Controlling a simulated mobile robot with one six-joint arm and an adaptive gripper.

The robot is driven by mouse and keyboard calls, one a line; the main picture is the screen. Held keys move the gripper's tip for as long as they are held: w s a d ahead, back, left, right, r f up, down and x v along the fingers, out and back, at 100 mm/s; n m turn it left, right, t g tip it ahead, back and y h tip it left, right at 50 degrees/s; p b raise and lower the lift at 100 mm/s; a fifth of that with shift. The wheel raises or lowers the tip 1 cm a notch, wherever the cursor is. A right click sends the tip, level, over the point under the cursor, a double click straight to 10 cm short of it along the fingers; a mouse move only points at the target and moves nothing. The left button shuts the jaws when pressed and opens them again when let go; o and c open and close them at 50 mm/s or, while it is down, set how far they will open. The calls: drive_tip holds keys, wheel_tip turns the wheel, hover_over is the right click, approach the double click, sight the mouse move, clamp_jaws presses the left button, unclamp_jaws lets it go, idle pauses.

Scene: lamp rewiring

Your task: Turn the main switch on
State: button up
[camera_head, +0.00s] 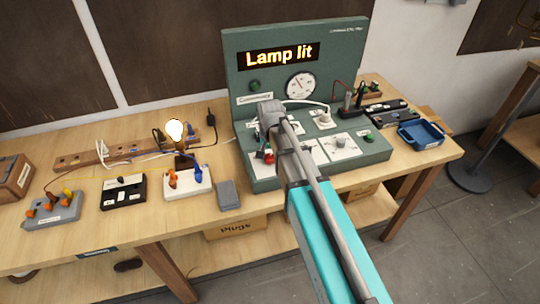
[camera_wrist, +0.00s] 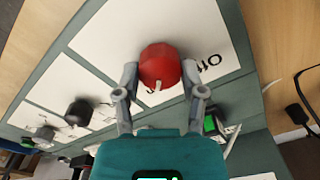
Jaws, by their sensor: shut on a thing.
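The main switch is a round red knob (camera_wrist: 160,64) on a white plate of the green panel. In the wrist view my gripper (camera_wrist: 161,82) has one finger on each side of the knob, shut on it. The knob's white pointer mark faces the bottom of that view, away from the "Off" label at the upper right. A second label near the pointer is partly hidden. In the head view my gripper (camera_head: 270,122) is over the panel's left part, and a bit of the red knob (camera_head: 268,157) shows below it. The panel's display (camera_head: 278,56) reads "Lamp lit".
A glowing bulb (camera_head: 175,131) stands behind a white terminal block (camera_head: 188,181) left of the panel. A grey box (camera_head: 228,195) lies near the panel's front left corner. A blue tray (camera_head: 421,134) sits at the right. Cables cross the panel and bench.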

drive_tip(key=o, duration=1.1)
drive_tip(key=shift+o, duration=0.2)
drive_tip(key=shift+n, duration=0.5)
